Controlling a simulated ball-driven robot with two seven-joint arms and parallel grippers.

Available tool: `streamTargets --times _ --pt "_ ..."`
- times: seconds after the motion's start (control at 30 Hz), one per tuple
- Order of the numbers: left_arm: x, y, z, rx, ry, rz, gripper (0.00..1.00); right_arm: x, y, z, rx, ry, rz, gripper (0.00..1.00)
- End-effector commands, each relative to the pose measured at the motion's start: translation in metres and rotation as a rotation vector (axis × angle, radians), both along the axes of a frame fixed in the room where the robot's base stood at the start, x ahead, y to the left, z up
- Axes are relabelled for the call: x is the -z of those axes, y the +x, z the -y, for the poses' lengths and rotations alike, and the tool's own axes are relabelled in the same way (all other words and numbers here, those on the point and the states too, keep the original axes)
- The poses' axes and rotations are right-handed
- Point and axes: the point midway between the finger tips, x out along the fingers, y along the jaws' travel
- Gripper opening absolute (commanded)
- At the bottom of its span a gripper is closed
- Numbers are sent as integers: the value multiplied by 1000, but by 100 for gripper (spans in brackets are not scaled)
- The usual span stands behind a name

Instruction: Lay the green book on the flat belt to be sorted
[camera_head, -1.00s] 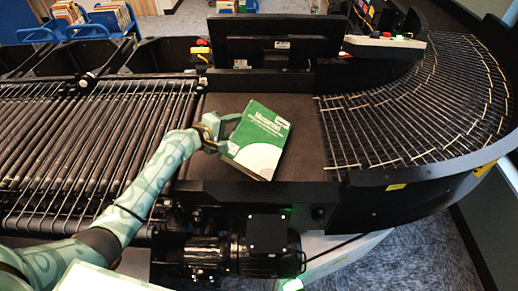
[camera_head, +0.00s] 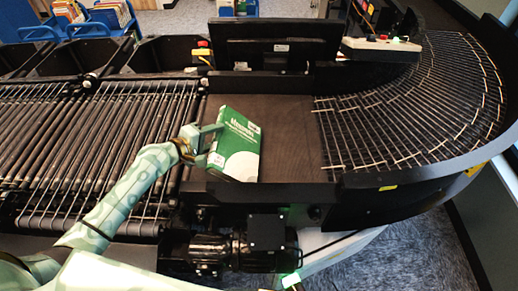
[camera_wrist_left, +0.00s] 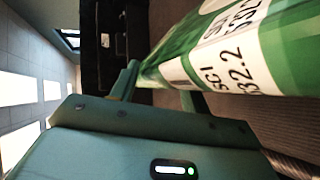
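The green book (camera_head: 235,145), with a white lower cover, lies cover up on the dark flat belt (camera_head: 290,150), turned slightly. My left gripper (camera_head: 210,144) is at the book's left edge, fingers spread apart. In the left wrist view the book (camera_wrist_left: 235,45) fills the upper right, its spine and white call-number label facing the camera. One left finger (camera_wrist_left: 126,82) shows close beside the book's corner; whether it touches is unclear. The other finger is hardly visible there. My right gripper is in neither view.
A roller conveyor (camera_head: 90,145) lies left of the belt, and a curved roller track (camera_head: 420,100) lies right. A black monitor (camera_head: 265,48) stands behind the belt, and a black rail (camera_head: 250,193) runs in front. The belt's right half is clear.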

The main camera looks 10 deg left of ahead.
Motion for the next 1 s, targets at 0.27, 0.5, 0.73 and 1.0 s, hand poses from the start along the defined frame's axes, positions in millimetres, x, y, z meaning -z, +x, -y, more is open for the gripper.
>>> streamTargets --times 0.27,0.5,0.73,1.0 --pt "-26 -6 -3 1 -1 1 43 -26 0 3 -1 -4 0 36" --pt "-74 -22 -13 0 0 1 43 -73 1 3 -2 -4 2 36" --pt "-70 -24 -14 0 -1 0 43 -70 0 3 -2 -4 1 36" --pt "-70 -24 -14 0 -1 0 43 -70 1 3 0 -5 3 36"
